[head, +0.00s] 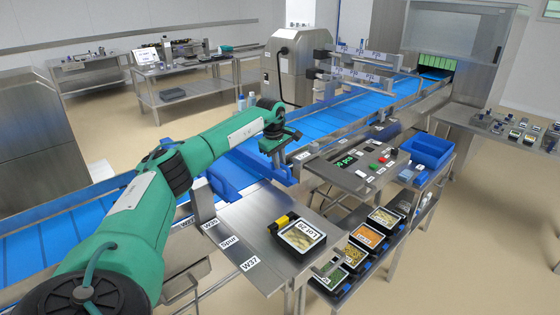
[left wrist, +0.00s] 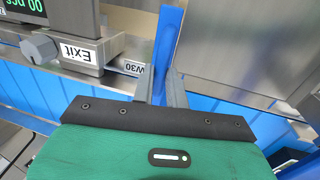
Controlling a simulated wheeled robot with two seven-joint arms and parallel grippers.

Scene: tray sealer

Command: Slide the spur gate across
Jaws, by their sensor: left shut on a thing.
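The spur gate appears to be the blue bar (head: 262,165) lying across the blue conveyor (head: 330,118) in the head view. My left gripper (head: 280,148) reaches over the belt from the left and is at this bar. In the left wrist view, the two grey fingers of my left gripper (left wrist: 162,90) stand close on either side of an upright blue piece (left wrist: 167,45), apparently part of the gate, and are shut on it. The wrist housing hides the lower part of the piece. My right gripper is in neither view.
A steel side table with a label "spur" (head: 228,240) stands in front of the belt. A filled tray (head: 302,235) sits at its right end. A control panel (head: 365,162) and a blue bin (head: 432,150) are to the right. An "Exit" knob unit (left wrist: 75,50) is close to the wrist.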

